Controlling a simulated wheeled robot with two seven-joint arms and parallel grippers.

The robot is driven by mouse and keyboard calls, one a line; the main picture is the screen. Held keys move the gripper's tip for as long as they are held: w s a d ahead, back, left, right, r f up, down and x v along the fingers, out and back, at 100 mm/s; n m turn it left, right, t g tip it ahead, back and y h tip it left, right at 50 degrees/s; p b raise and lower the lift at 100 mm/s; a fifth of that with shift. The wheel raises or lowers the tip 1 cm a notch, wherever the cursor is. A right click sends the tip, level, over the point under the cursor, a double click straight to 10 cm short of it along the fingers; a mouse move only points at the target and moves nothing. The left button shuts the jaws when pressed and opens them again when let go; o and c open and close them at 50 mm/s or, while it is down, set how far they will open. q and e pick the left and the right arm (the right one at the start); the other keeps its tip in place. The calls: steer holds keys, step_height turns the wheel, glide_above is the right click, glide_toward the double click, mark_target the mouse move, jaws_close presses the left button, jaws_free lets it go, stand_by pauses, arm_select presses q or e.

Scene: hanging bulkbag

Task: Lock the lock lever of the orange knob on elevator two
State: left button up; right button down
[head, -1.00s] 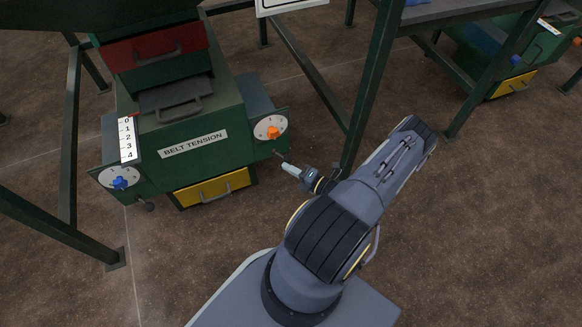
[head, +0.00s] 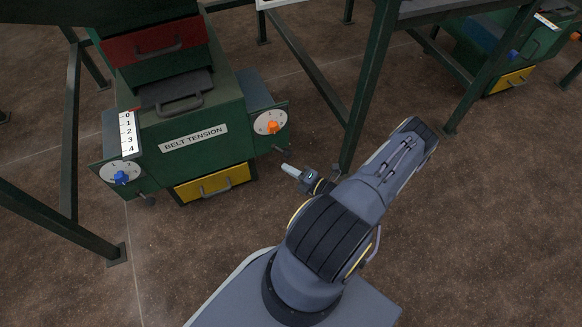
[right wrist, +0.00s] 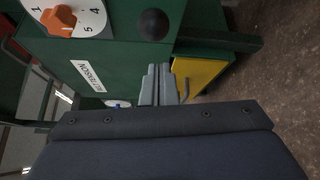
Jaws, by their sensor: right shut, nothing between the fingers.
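The orange knob (head: 272,127) sits on a white numbered dial on the right side plate of the green machine labelled "BELT TENSION". In the right wrist view the orange knob (right wrist: 58,20) is at the upper left. A lever with a dark ball end (head: 280,149) sticks out below the dial; the ball (right wrist: 153,25) shows at the top of the right wrist view. My right gripper (head: 288,168) is shut and empty, just below and right of the lever, apart from it. Its closed fingers (right wrist: 158,86) show in the right wrist view. My left gripper is not in view.
A blue knob (head: 121,177) with its own dial and lever is on the machine's left side. A yellow drawer (head: 203,186) is low on the front. A green frame leg (head: 367,90) stands just behind my right arm. Brown floor is open at right.

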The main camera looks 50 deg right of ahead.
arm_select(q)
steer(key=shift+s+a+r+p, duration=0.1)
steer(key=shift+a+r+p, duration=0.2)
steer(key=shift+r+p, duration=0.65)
arm_select(e)
steer(key=s+d, duration=0.4)
steer(key=s, duration=0.3)
steer(key=shift+s+d+r, duration=0.25)
steer(key=shift+s+d, duration=0.05)
steer(key=shift+s, duration=0.05)
